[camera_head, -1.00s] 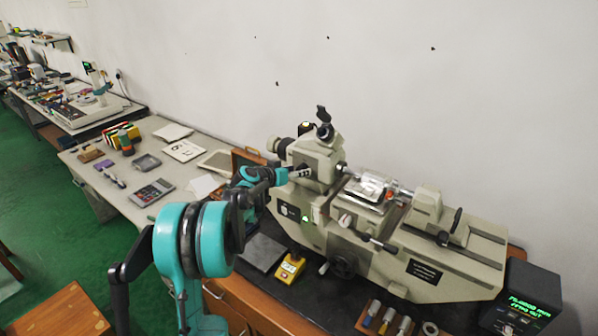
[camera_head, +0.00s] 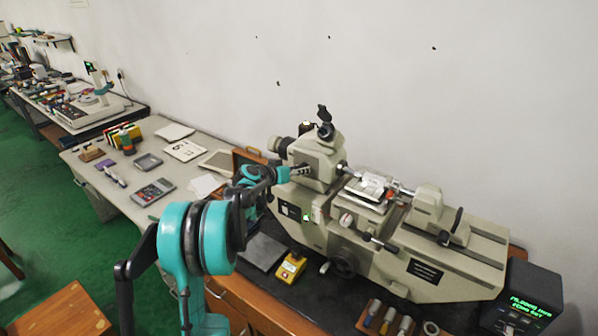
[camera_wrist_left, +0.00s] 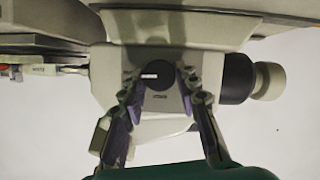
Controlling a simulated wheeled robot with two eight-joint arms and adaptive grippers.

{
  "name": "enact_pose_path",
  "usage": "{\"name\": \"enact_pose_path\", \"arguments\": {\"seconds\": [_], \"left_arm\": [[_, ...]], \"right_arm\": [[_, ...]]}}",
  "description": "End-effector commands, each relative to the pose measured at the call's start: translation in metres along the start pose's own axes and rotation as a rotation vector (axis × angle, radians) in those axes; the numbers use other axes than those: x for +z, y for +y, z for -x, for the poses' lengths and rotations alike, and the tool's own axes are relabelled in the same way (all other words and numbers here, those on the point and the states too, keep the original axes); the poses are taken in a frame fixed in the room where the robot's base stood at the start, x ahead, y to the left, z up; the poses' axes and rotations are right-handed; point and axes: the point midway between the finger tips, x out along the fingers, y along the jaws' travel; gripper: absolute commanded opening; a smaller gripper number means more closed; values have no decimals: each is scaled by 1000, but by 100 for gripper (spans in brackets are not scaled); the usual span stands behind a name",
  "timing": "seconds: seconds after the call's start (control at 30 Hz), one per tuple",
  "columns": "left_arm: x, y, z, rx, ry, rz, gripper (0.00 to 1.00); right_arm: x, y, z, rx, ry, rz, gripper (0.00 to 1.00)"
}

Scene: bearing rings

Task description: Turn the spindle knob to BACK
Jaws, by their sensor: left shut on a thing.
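The spindle knob (camera_wrist_left: 157,76) is a round black knob on the pale face of the measuring machine (camera_head: 400,262). In the left wrist view, its white mark lies horizontal and points to the left. Small lettering beside and below it is too blurred to read. My left gripper (camera_wrist_left: 160,90) has one finger on each side of the knob and is shut on it. My right gripper is not in view.
A yellow box (camera_head: 291,267) and a grey plate (camera_head: 263,251) lie on the black mat in front of the machine. A display box (camera_head: 528,300) with green text stands at right. The calculator (camera_head: 152,192) is on the left bench.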

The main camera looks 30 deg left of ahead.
Motion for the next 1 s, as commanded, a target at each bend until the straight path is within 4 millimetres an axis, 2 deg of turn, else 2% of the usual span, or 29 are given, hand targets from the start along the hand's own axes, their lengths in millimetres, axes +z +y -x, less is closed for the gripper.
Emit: {"name": "enact_pose_path", "arguments": {"seconds": [0.27,1.0], "left_arm": [[1,-4,-1,71,-5,179,2],[4,-10,-2,336,-29,829,2]], "right_arm": [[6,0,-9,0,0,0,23],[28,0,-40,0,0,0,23]]}}
